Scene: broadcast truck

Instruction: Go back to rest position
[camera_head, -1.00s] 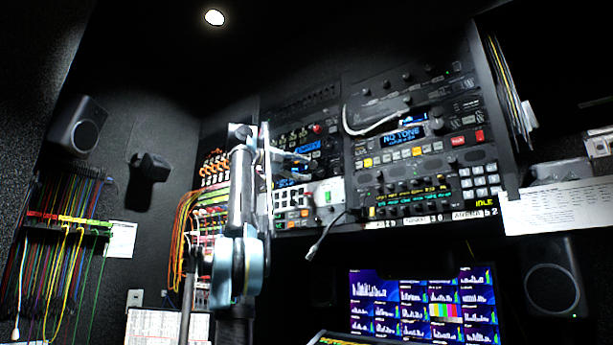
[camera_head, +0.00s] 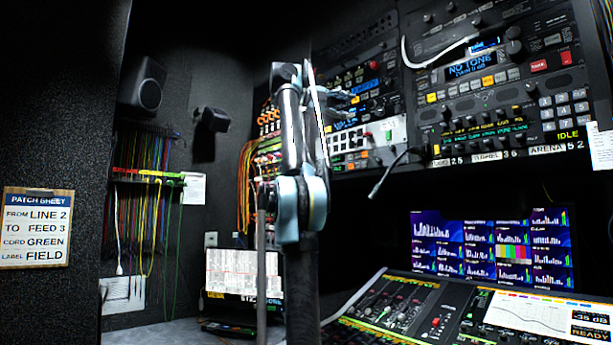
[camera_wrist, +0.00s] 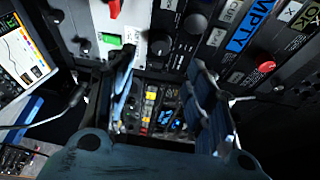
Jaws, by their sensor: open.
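My arm (camera_head: 291,135) rises upright in the middle of the camera_head view, in front of the equipment rack. My gripper (camera_wrist: 168,88) is open in the camera_wrist view, with its two blue-grey fingers apart and nothing held between them. Beyond the fingers are the rack panels, with a blue EMPTY label (camera_wrist: 250,25), black knobs and a red knob (camera_wrist: 266,67). In the camera_head view the gripper is small, partly hidden by my arm, and near the rack front. I cannot tell whether it touches the rack.
A mixing console (camera_head: 385,305) and a multi-picture monitor (camera_head: 493,245) are at lower right. Coloured patch cords (camera_head: 150,215), a speaker (camera_head: 142,85) and a patch sheet clipboard (camera_head: 36,228) are at left.

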